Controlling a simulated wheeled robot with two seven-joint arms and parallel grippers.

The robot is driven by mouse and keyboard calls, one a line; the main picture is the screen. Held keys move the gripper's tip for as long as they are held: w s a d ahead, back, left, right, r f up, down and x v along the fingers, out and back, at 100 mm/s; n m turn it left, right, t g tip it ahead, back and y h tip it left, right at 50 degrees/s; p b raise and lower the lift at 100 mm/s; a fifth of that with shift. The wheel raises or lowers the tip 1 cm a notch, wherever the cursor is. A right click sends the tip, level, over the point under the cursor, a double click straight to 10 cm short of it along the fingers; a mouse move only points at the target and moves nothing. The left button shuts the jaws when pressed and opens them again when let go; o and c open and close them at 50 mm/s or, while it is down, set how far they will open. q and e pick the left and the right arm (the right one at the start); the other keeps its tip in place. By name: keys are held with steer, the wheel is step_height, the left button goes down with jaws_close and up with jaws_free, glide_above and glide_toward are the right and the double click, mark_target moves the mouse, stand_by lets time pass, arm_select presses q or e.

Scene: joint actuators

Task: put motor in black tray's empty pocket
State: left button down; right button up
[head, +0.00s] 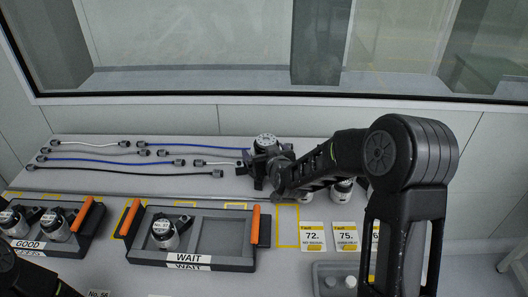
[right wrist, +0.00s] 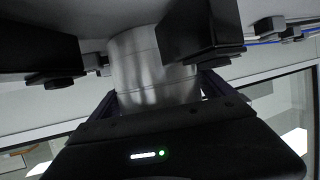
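The black tray (head: 150,252) marked WAIT has orange handles and two pockets. A silver motor (head: 164,236) labelled 57 stands in its left pocket; its right pocket (head: 222,238) is empty. My right gripper (head: 264,168) is at the table's back, behind and right of this tray. In the right wrist view the motor's bare metal cylinder (right wrist: 150,75) sits between the dark fingers. Only a dark part of my left arm shows at the lower left; its gripper is out of view.
A second black tray (head: 70,246) marked GOOD holds two motors at the left. Several cables (head: 140,160) lie along the table's back left. More motors (head: 342,190) stand partly hidden behind my right arm, near the yellow number cards (head: 313,237).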

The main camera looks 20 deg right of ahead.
steer(key=shift+o, duration=0.6)
steer(key=shift+r, duration=0.2)
steer(key=v, duration=1.1)
steer(key=shift+s, duration=0.45)
steer(key=shift+c, duration=0.3)
